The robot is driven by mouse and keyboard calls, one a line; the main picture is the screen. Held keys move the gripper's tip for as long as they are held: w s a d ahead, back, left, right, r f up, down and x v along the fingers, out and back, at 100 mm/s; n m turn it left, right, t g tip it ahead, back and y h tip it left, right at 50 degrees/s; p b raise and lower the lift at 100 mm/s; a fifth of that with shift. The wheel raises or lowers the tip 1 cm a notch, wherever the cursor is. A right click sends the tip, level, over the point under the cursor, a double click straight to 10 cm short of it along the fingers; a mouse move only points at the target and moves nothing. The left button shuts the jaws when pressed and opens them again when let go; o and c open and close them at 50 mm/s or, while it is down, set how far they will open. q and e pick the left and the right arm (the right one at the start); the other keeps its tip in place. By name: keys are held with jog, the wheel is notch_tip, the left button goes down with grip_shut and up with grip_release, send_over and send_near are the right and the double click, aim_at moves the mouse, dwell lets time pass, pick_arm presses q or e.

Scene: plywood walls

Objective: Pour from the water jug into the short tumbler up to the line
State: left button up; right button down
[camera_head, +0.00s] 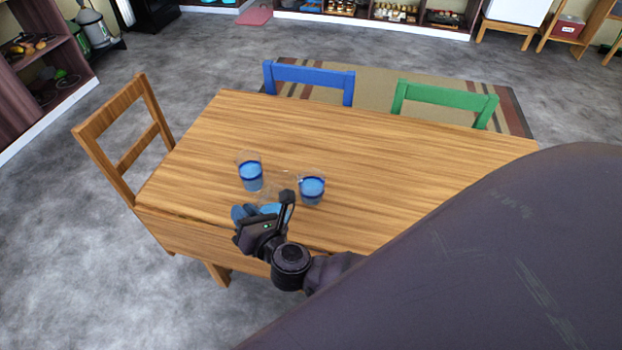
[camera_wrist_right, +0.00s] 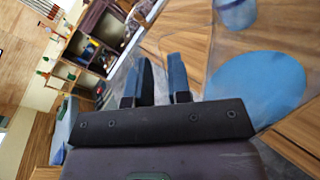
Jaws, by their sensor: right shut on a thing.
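The clear water jug (camera_head: 270,208) holds blue water. It is low near the table's front edge, partly hidden by my right gripper (camera_head: 264,213), which is shut on it. In the right wrist view, the jug's water (camera_wrist_right: 258,88) is a large blue disc right of my gripper's fingers (camera_wrist_right: 160,82). The short tumbler (camera_head: 312,190) stands upright just right of the jug, with blue contents and a dark blue band. I cannot tell its exact level against the line, or whether the jug is tilted. My left gripper is not in view.
A taller glass (camera_head: 250,174) with blue contents and a dark band stands behind the jug, left of the tumbler. The wooden table (camera_head: 400,150) is otherwise clear. Wooden (camera_head: 125,140), blue (camera_head: 309,76) and green (camera_head: 445,96) chairs stand around it.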

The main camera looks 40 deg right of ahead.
pick_arm(q)
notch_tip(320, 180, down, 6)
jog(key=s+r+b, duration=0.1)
jog(key=b, duration=0.3)
pick_arm(e)
jog(key=shift+a+f+n+t, duration=0.6)
jog(key=shift+a+f+n, duration=1.15)
jog(key=shift+f+n, duration=0.9)
pick_arm(q)
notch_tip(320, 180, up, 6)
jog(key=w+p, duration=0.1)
jog(key=p, duration=0.4)
pick_arm(e)
notch_tip(320, 180, up, 7)
jog(key=shift+s+n, duration=0.35)
jog(key=shift+s, duration=0.05)
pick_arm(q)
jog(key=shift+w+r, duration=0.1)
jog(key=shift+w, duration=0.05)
pick_arm(e)
jog(key=shift+d+f, duration=0.1)
